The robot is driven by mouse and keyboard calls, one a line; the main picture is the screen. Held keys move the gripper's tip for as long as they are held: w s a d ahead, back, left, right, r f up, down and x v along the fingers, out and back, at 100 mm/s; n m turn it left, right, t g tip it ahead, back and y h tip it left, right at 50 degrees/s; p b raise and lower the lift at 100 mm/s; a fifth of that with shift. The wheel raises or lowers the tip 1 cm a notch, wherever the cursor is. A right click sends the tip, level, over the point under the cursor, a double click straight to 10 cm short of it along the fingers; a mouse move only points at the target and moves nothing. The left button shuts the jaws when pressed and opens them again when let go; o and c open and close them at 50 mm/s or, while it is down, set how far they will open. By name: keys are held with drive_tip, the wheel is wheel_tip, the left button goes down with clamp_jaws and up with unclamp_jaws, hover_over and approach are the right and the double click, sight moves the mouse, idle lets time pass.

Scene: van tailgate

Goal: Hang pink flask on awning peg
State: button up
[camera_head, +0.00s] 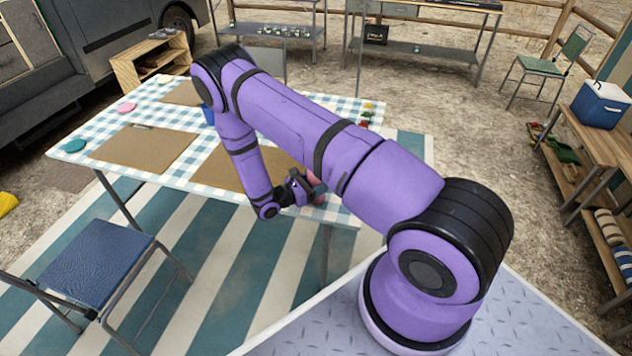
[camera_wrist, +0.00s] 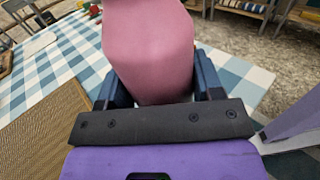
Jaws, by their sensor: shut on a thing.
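The pink flask (camera_wrist: 150,50) fills the upper middle of the wrist view, between the two dark fingers of my gripper (camera_wrist: 152,88). My gripper is shut on it. In the head view the flask (camera_head: 316,188) shows only as a small pink patch beside my gripper (camera_head: 304,188), mostly hidden by my purple arm. My gripper is over the near right edge of the checked table; I cannot tell whether the flask touches the cloth. I cannot make out the awning peg in either view.
The table (camera_head: 78,158) has a blue-white checked cloth and brown mats (camera_head: 145,148). A blue chair (camera_head: 95,262) stands at the left front. A cooler (camera_head: 601,104) sits on a wooden bench at right. A van (camera_head: 100,50) stands at the back left.

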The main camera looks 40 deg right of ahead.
drive_tip(key=o, duration=1.1)
drive_tip(key=shift+c, duration=0.2)
drive_tip(key=w+a, duration=0.1)
drive_tip(key=a, duration=1)
drive_tip(key=s+r+m+g+y, duration=0.15)
drive_tip(key=r+m+y, duration=0.35)
drive_tip(key=r, duration=1.2)
drive_tip(key=s+r+m+g+y, duration=0.1)
drive_tip(key=s+r+m+y, duration=0.3)
drive_tip(key=r, duration=1.2)
drive_tip(key=s+a+r+m+t+y, duration=0.2)
drive_tip(key=s+r+m+t+y, duration=0.6)
drive_tip(key=s+r, duration=1)
drive_tip(key=s+t+y, duration=0.1)
drive_tip(key=s, duration=0.3)
drive_tip(key=shift+r, duration=0.2)
drive_tip(key=shift+o, duration=0.5)
drive_tip(key=shift+a+t, duration=0.1)
drive_tip(key=shift+t, duration=0.15)
